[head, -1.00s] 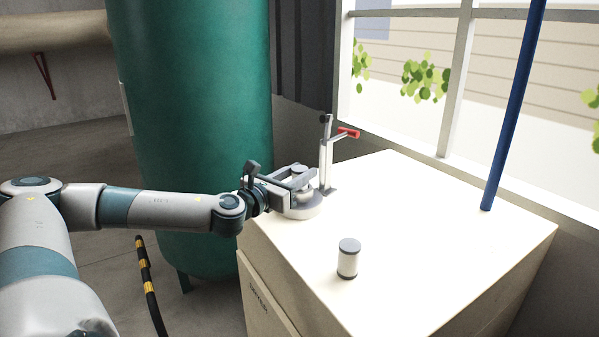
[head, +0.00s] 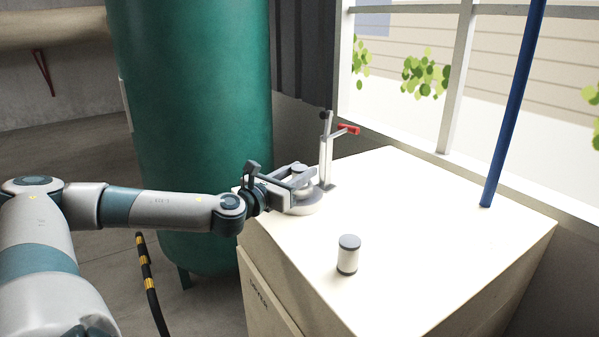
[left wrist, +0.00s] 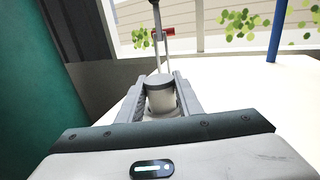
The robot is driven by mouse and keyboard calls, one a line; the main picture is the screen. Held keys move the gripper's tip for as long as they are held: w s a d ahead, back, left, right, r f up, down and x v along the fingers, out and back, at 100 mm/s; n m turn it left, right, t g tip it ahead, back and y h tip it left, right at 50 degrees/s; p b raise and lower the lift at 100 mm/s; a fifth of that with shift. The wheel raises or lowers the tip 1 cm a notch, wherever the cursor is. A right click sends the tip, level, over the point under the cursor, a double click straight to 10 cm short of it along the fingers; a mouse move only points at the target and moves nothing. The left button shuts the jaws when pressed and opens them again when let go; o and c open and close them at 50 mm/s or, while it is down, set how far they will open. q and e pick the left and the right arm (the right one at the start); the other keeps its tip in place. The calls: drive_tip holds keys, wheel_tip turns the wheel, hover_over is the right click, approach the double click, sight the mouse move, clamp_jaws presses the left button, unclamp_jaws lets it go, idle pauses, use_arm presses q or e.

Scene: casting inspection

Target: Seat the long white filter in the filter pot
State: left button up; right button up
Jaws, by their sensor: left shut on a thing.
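My left gripper (head: 303,179) is shut on a white filter with a grey cap (left wrist: 160,85), which stands upright between the fingers. I take it for the long white filter; its grey top (head: 299,167) also shows in the head view. The filter pot (head: 306,208) is the low, round, pale part on the cabinet top, directly under the gripper. The fingers hide the filter's lower part, so I cannot tell how deep it sits in the pot. My right gripper is not in view.
A clamp post (head: 326,155) with a red handle (head: 348,129) stands just behind the pot. Another white filter with grey ends (head: 348,256) stands on the cabinet top (head: 430,230), nearer me. A blue pole (head: 513,105) rises at the right. A green tank (head: 195,120) stands left.

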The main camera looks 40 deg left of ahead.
use_arm(q)
drive_tip(key=shift+f, duration=0.15)
drive_tip(key=o, duration=1.1)
drive_tip(key=shift+o, duration=0.2)
drive_tip(key=shift+s, duration=0.2)
